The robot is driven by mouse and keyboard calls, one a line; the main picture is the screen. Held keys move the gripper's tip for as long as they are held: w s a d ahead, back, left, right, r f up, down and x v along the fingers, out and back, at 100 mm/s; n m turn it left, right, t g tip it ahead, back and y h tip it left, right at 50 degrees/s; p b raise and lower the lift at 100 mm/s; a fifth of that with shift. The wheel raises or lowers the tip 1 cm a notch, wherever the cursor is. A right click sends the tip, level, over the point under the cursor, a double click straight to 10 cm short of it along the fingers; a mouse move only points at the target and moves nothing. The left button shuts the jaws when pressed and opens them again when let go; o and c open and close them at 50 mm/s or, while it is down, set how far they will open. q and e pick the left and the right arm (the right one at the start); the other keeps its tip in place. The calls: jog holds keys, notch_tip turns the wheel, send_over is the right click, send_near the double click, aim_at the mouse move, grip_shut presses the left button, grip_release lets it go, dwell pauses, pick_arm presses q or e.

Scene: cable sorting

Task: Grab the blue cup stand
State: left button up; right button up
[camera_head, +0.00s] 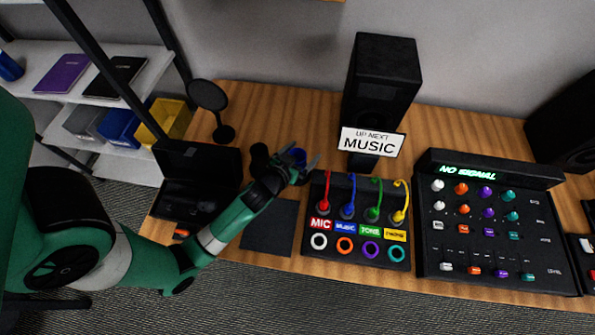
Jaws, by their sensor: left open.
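My left gripper (302,158) reaches over the desk from the left, with its fingers spread to the left of the cable box. A small dark blue, round thing (298,157) shows between or just behind the fingers. It may be the blue cup stand, but the gripper hides much of it. I cannot tell whether the fingers touch it. My right gripper is out of view.
A black box (330,245) with red, blue, green and yellow plugged cables stands just right of the gripper. A sign (372,142) reading "MUSIC" and a speaker (384,70) are behind. A dark mat (268,235) lies bare in front. A mixer (500,225) fills the right.

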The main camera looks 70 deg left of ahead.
pick_arm(q)
grip_shut()
dwell(0.4)
jog(key=shift+r, duration=0.15)
notch_tip(320, 180, up, 10)
jog(key=p, duration=0.5)
